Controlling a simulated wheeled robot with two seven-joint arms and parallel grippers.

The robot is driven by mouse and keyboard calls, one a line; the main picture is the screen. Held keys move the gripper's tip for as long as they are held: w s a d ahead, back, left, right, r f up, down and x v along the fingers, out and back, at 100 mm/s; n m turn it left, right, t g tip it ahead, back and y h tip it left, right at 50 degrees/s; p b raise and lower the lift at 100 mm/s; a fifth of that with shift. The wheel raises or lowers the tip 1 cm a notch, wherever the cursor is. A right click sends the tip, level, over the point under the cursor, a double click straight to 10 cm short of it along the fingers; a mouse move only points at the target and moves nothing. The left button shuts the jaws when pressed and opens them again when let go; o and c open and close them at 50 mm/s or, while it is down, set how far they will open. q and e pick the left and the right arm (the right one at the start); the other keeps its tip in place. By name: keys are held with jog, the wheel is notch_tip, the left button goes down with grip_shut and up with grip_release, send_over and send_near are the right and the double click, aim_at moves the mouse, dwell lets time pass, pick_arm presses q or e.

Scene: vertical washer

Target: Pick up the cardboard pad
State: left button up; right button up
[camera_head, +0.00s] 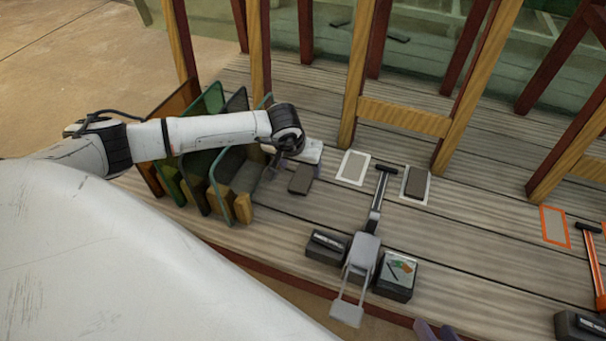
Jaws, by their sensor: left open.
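A small dark brown-grey pad (300,180), which looks like the cardboard pad, lies on the plank deck. A second dark pad (415,184) lies inside a white outline to the right; I cannot tell for sure which is meant. My left gripper (274,166) reaches in from the left, its fingers pointing down just left of the first pad. It is open, apart from the pad as far as I can see, and partly hidden by its wrist.
A rack of upright coloured panels (217,160) stands beneath my left arm. A white block (309,150) lies behind the pad. A pale outlined rectangle (353,168), a grey long-handled tool (361,255) and dark boxes (327,247) stand to the right. Wooden posts (362,70) rise behind.

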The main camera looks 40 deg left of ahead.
aim_at(303, 177)
pick_arm(q)
jog(key=shift+x, duration=1.05)
jog(key=b+x, duration=0.3)
jog(key=x, duration=0.1)
jog(key=shift+a+f, duration=0.15)
jog(key=shift+f, duration=0.1)
jog(key=shift+w+f, duration=0.1)
jog(key=shift+f, duration=0.2)
jog(key=shift+w+f, duration=0.1)
jog(key=c, duration=1.1)
pick_arm(e)
jog(key=r, duration=0.1)
jog(key=a+r+y, duration=0.1)
jog(key=a+r+t, duration=0.1)
jog(key=shift+w+y, duration=0.25)
jog(key=shift+y, duration=0.15)
